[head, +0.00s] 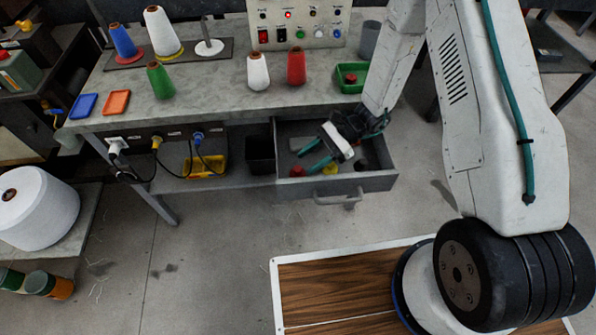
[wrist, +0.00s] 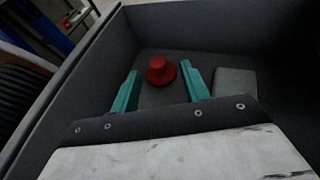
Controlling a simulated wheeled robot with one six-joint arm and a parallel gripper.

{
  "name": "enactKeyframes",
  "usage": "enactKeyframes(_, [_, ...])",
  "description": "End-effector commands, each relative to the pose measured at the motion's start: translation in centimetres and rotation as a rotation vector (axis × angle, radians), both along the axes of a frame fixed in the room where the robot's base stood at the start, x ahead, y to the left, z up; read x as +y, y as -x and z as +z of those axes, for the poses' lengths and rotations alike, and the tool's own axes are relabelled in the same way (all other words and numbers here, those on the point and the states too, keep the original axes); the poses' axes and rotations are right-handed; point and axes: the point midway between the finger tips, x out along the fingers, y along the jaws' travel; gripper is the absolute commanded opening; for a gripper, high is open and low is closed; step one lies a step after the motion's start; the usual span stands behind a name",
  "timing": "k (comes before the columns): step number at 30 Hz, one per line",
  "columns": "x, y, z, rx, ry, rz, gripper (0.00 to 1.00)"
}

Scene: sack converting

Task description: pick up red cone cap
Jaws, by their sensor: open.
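The red cone cap (wrist: 161,70) lies on the floor of an open grey drawer, close to the drawer's corner in the wrist view. It has a wide brim and a narrower raised top. In the head view the red cap (head: 297,170) shows at the drawer's left end. My gripper (wrist: 158,86) is open, with its two teal fingers pointing down into the drawer. In the wrist view the cap sits just beyond the fingertips, between their lines. In the head view my gripper (head: 308,160) is over the drawer's left part.
The drawer (head: 378,182) has raised walls close around my gripper. A grey block (wrist: 236,82) lies right of the fingers. A yellow piece (head: 330,169) and dark pieces also lie inside. A green bin (head: 343,86) and several thread cones stand on the bench above.

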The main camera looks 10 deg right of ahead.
Motion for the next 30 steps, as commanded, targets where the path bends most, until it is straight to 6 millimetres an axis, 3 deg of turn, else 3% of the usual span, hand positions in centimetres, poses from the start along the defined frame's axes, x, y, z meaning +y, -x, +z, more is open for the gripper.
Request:
enactKeyframes(12, [4.7,2.1,-2.0,0.001,0.0,0.003,0.46])
enactKeyframes(21, [5.2,2.2,-2.2,-0.001,0.001,0.001,0.46])
enactKeyframes(26, [5.1,2.2,-2.2,-0.001,0.001,0.001,0.01])
enactKeyframes(30, [5.1,2.2,-2.2,-0.001,0.0,0.001,0.0])
